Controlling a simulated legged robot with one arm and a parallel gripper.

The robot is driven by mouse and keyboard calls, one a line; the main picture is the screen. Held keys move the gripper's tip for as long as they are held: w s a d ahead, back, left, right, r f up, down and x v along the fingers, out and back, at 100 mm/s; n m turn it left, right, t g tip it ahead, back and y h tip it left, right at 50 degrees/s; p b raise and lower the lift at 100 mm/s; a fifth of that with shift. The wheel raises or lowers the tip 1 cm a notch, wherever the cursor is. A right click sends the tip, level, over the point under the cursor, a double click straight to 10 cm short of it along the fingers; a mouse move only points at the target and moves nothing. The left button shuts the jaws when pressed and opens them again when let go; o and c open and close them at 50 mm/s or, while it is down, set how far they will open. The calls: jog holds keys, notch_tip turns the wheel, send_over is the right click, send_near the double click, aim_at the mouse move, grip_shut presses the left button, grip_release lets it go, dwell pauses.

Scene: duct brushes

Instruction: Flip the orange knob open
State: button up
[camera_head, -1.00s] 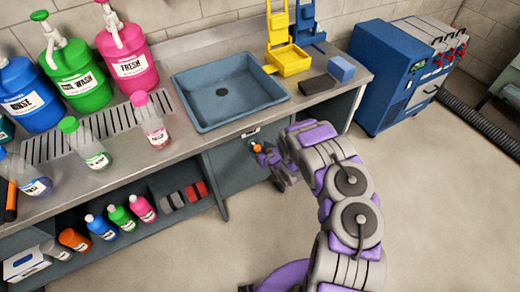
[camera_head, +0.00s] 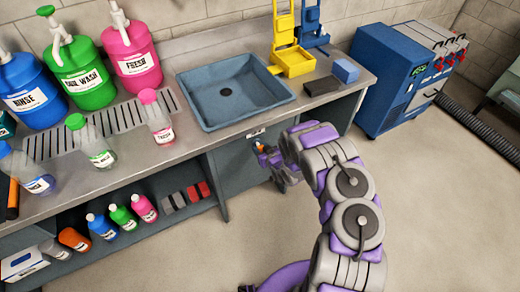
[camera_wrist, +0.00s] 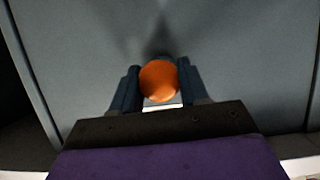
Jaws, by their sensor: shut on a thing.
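The orange knob (camera_wrist: 159,81) is round and sits on the grey-blue cabinet front below the sink. In the wrist view it lies between the two dark fingers of my gripper (camera_wrist: 158,88), which are shut on it from both sides. In the head view a small part of the orange knob (camera_head: 259,145) shows at the tip of my gripper (camera_head: 264,156). My arm hides most of the gripper and the lower cabinet there. The knob's full shape and any turn of it cannot be made out.
The blue sink (camera_head: 236,91) is set in the steel counter (camera_head: 222,138) above the knob. Bottles and red and grey blocks (camera_head: 186,195) stand on the lower shelf at left. The floor (camera_head: 440,200) right of my arm is clear up to the blue machine (camera_head: 392,95).

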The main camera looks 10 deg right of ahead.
jog(key=shift+a, duration=0.1)
grip_shut()
jog(key=shift+d, duration=0.25)
jog(key=s, duration=0.2)
jog(key=s+d, duration=0.1)
jog(key=s, duration=0.1)
jog(key=shift+p, duration=0.4)
jog(key=o, duration=0.7)
grip_release()
jog(key=shift+o, duration=1.3)
jog(key=shift+s+r, duration=0.1)
jog(key=shift+o, duration=0.9)
jog(key=shift+s+d, duration=0.1)
